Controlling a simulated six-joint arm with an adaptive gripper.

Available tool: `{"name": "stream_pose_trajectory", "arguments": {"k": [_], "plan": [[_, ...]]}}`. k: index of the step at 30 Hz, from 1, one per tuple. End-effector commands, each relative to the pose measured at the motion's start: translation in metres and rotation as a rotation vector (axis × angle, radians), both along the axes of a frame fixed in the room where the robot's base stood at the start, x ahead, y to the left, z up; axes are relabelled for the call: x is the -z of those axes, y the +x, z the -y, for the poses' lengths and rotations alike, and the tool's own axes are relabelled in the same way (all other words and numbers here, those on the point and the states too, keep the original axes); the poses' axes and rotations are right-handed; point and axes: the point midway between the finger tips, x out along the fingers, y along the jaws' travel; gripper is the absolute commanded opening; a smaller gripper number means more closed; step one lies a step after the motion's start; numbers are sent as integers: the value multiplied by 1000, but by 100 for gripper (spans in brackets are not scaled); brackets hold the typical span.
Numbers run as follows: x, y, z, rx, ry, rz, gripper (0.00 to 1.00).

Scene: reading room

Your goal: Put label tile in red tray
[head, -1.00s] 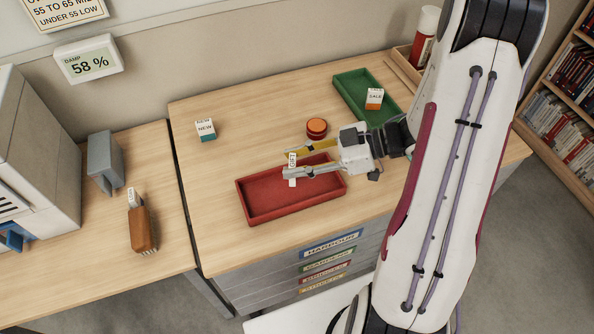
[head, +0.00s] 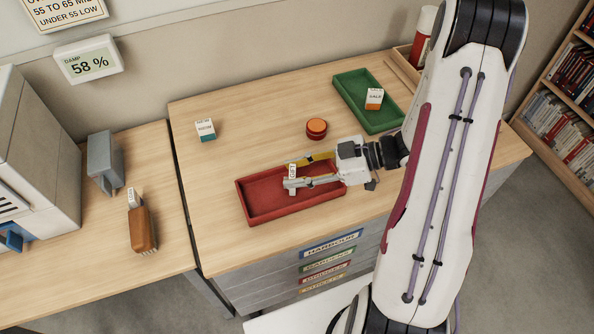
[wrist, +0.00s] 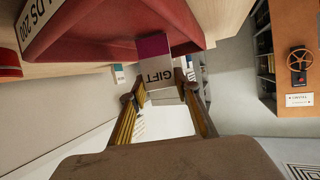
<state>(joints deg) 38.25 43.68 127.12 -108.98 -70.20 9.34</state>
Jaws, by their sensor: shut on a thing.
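A white label tile (head: 292,171) marked GIFT is between the fingers of my gripper (head: 289,174), over the inside of the red tray (head: 242,206). In the wrist view the GIFT tile (wrist: 158,68) shows a purple band, and my gripper's fingers (wrist: 162,88) are shut on it. The red tray (wrist: 100,35) lies close to the tile there. The tray looks otherwise empty, though the fingers hide part of it. I cannot tell whether the tile touches the tray floor.
A green tray (head: 353,104) with a SALE tile (head: 374,98) stands at the back right. A round orange-red object (head: 316,129) sits behind the red tray. A NEW tile (head: 206,130) stands left on the desk. A wooden-handled brush (head: 142,229) lies on the left table.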

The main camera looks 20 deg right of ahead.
Motion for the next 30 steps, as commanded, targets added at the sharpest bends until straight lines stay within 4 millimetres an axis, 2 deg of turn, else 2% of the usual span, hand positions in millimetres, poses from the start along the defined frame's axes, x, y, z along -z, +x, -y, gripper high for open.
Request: {"name": "stream_pose_trajectory", "arguments": {"k": [15,16,17,18,30], "plan": [[4,0,0,0,0,1,9],[4,0,0,0,-1,0,36],[4,0,0,-1,-2,1,44],[4,0,0,-1,-2,1,48],[3,0,0,0,0,1,48]]}}
